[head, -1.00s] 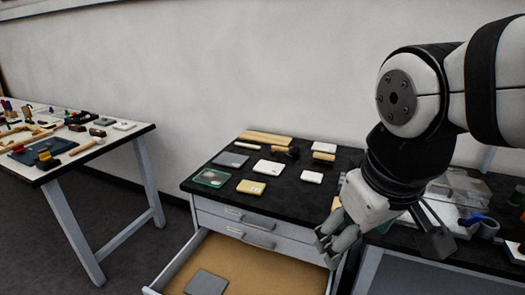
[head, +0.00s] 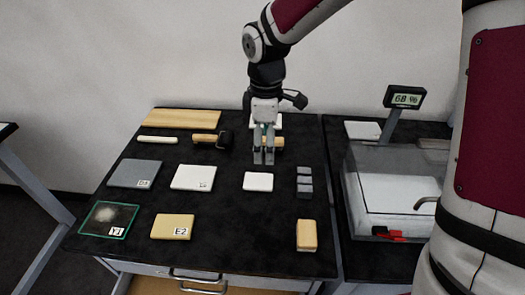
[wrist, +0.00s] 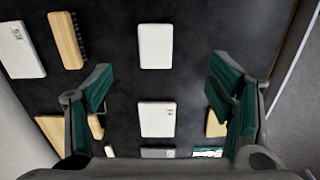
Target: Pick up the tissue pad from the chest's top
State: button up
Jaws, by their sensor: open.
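The chest's black top (head: 226,215) holds two flat white pads in its middle row. One is a plain white pad (head: 258,181); the other is a white pad with a small label (head: 193,177) to its left. I cannot tell from the markings which is the tissue pad. My gripper (head: 264,160) is open and empty, pointing down above the top, just behind the plain pad in the head view. In the wrist view, my gripper (wrist: 159,75) has its green-padded fingers wide apart, with the plain pad (wrist: 155,46) and the labelled pad (wrist: 157,119) between their lines.
A grey pad (head: 135,173), a green-edged glass plate (head: 109,219), a tan E2 block (head: 172,227), grey blocks (head: 304,182) and a wooden block (head: 307,235) lie around. A bristled brush (wrist: 67,40) is close by. A scale with a clear cover (head: 400,185) stands right.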

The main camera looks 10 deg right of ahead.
send_over(262, 181)
jog(key=f, duration=0.8)
jog(key=shift+w+d+f, duration=0.1)
jog(key=shift+w+d, duration=0.05)
jog(key=shift+d, duration=0.25)
jog(key=shift+a+f, duration=0.25)
jog(key=shift+f, duration=1.25)
jog(key=shift+a+f, duration=0.2)
jog(key=shift+f, duration=1.3)
jog(key=c, duration=0.9)
